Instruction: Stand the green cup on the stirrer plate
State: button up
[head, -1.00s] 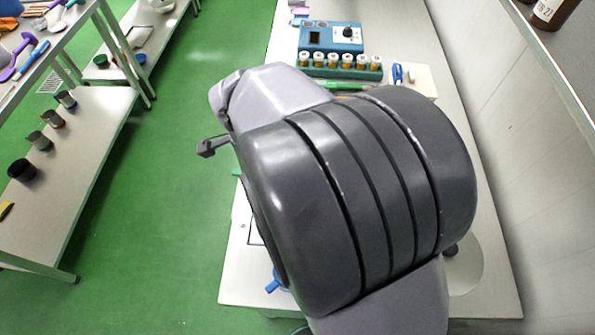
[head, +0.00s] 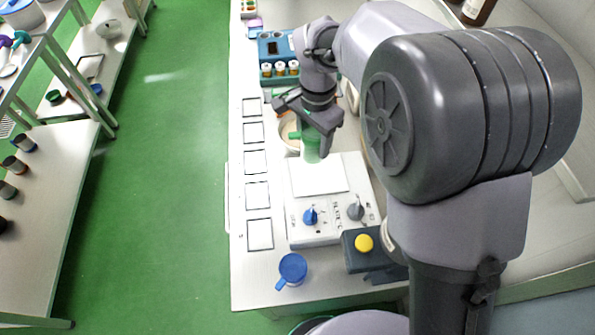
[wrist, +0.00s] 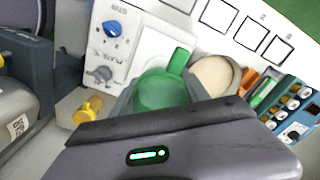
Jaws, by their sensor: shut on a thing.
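The green cup (head: 311,150) is in my gripper (head: 308,128), which is shut on it. In the head view the cup is just beyond the far edge of the stirrer plate's white square top (head: 318,178); I cannot tell its exact height. The stirrer plate has a blue knob and a grey knob on its near side. In the wrist view the green cup (wrist: 160,92) sits between the jaws, its handle pointing up the picture, with part of the stirrer plate (wrist: 150,50) behind it. The gripper body hides the cup's near side.
A beige bowl (head: 289,133) stands close beside the cup. A blue cup (head: 292,268) and a box with a yellow button (head: 364,243) stand near the table's front. Outlined squares (head: 257,195) line the left side. A vial rack (head: 280,72) is at the back.

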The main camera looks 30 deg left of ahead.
jog(key=f, duration=0.3)
jog(key=w+d+f+b, duration=0.1)
jog(key=f, duration=0.1)
jog(key=f+b, duration=0.1)
jog(key=f, duration=0.2)
jog(key=shift+w+d+f, duration=0.15)
jog(key=shift+d+f, duration=0.15)
jog(key=shift+f, duration=0.35)
jog(key=shift+f+b, duration=0.2)
jog(key=shift+b, duration=0.1)
jog(key=o, duration=1.6)
